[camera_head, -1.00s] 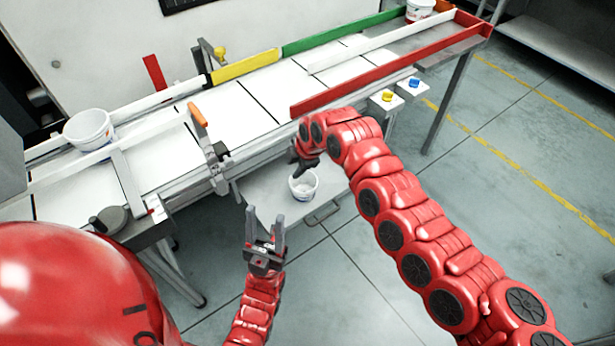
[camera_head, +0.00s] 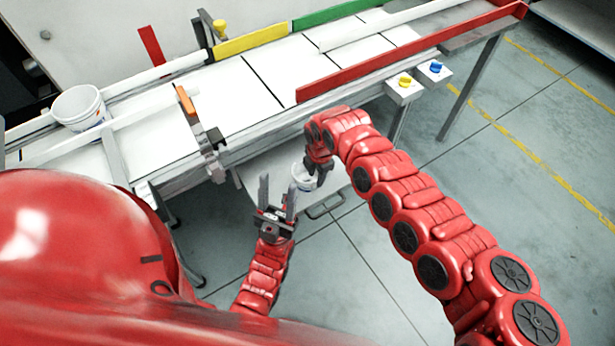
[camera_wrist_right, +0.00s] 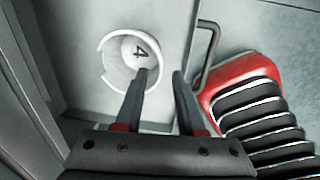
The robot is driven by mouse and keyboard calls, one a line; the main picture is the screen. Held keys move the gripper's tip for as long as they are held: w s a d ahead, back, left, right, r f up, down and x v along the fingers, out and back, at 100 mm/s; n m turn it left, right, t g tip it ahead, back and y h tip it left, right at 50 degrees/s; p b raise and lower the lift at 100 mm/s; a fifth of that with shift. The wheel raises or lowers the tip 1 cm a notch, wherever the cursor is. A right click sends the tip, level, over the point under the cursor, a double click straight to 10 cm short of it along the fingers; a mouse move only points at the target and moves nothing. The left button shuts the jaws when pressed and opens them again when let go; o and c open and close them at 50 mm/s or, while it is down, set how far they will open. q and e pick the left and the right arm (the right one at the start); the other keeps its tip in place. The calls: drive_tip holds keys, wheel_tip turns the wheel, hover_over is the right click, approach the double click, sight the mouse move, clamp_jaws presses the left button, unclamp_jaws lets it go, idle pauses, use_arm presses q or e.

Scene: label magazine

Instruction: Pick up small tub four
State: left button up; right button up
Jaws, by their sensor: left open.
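Small tub four (camera_head: 297,180) is a small white tub standing on the pale low shelf below the conveyor. It also shows in the right wrist view (camera_wrist_right: 116,68), where the figure 4 is seen inside it. My right gripper (camera_wrist_right: 162,74) is open above the tub's right side. One finger overlaps the tub's wall in that view and the other lies just outside the rim. In the head view my right gripper (camera_head: 315,172) partly covers the tub. My left gripper (camera_head: 278,190) is open and empty, fingers up, left of the tub.
A larger white tub (camera_head: 80,106) stands on the conveyor at left. The low shelf (camera_head: 262,187) has a handle (camera_head: 325,206) at its front edge. A red rail (camera_head: 400,58) and boxes with yellow (camera_head: 404,82) and blue (camera_head: 435,68) knobs stand to the right.

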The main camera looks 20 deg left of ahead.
sight(314, 186)
drive_tip(key=f, duration=0.4)
drive_tip(key=shift+a+f, duration=0.25)
drive_tip(key=shift+f, duration=0.15)
drive_tip(key=shift+w+f, duration=0.1)
drive_tip(key=shift+f, duration=0.3)
clamp_jaws()
